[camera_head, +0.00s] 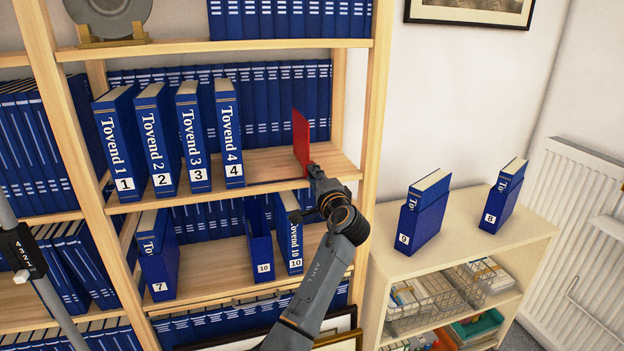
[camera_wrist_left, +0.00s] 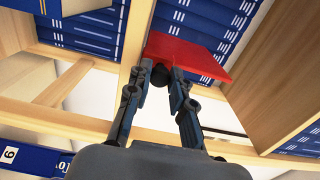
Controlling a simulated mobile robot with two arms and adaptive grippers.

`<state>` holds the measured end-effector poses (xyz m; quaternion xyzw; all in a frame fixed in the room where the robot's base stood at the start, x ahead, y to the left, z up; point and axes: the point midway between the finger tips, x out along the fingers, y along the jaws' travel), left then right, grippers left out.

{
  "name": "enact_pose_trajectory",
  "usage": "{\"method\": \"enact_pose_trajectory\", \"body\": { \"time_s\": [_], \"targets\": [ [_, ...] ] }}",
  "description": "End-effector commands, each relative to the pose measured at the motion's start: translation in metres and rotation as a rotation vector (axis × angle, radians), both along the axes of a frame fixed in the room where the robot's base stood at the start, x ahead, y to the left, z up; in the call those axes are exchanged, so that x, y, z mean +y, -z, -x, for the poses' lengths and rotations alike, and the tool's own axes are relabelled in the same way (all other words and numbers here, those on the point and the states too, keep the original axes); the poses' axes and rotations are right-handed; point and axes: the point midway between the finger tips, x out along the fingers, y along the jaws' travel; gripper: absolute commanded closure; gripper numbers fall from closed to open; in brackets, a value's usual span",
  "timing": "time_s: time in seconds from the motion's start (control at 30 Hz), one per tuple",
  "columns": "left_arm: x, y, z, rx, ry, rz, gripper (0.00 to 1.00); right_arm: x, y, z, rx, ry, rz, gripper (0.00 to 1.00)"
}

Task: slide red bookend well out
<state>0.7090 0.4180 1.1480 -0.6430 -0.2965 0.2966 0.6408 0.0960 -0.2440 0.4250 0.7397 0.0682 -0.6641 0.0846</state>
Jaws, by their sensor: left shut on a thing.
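The red bookend (camera_head: 301,140) stands upright on the middle shelf (camera_head: 262,163), right of the row of Tovend volumes 1 to 4 and apart from volume 4 (camera_head: 229,130). My left gripper (camera_head: 318,180) is at the shelf's front edge, shut on the bookend's near lower part. In the left wrist view the red plate (camera_wrist_left: 190,54) lies at the fingertips of my left gripper (camera_wrist_left: 162,76). The exact contact is partly hidden by the gripper. My right gripper is in neither view.
Bare shelf lies between volume 4 and the bookend. A wooden upright (camera_head: 374,100) stands close right of my gripper. Below, volume 7 (camera_head: 158,255), an empty blue slipcase (camera_head: 259,235) and volume 10 (camera_head: 290,235) stand. A low cabinet (camera_head: 470,236) at right bears volumes 9 and 8.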

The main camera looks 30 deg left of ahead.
Motion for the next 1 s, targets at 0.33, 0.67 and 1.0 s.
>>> {"method": "enact_pose_trajectory", "body": {
  "time_s": [0.33, 0.67, 1.0],
  "targets": [
    [-0.002, -0.002, -0.001, -0.004, 0.007, 0.000, 0.56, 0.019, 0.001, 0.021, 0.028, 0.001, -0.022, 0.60],
    [-0.002, -0.001, 0.001, -0.003, 0.004, 0.000, 0.56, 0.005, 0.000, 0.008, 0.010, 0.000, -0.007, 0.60],
    [-0.048, 0.000, 0.038, -0.003, 0.007, 0.003, 0.56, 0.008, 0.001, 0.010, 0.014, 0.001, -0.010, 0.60]
  ]
}}
